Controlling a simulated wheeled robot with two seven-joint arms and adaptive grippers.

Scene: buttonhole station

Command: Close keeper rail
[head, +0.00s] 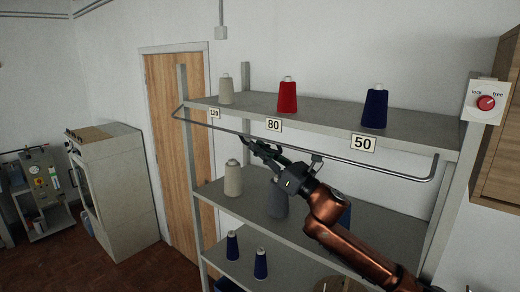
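The keeper rail (385,171) is a thin grey metal bar with bent ends. It runs along the front of the top shelf (330,108), appearing below the shelf's front edge. A small dark tab (317,158) shows at the rail, right of its middle. My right gripper (256,147) reaches up from the lower right, its dark fingers just below the rail in the picture, near the "80" label. I cannot tell whether it touches the rail or how far its fingers are apart. My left gripper is out of view.
Grey, red (287,97) and blue (375,108) thread cones stand on the top shelf, with more cones on lower shelves. A box with a red knob (486,103), marked lock and free, is at right. A wooden cabinet (500,150) stands beyond it.

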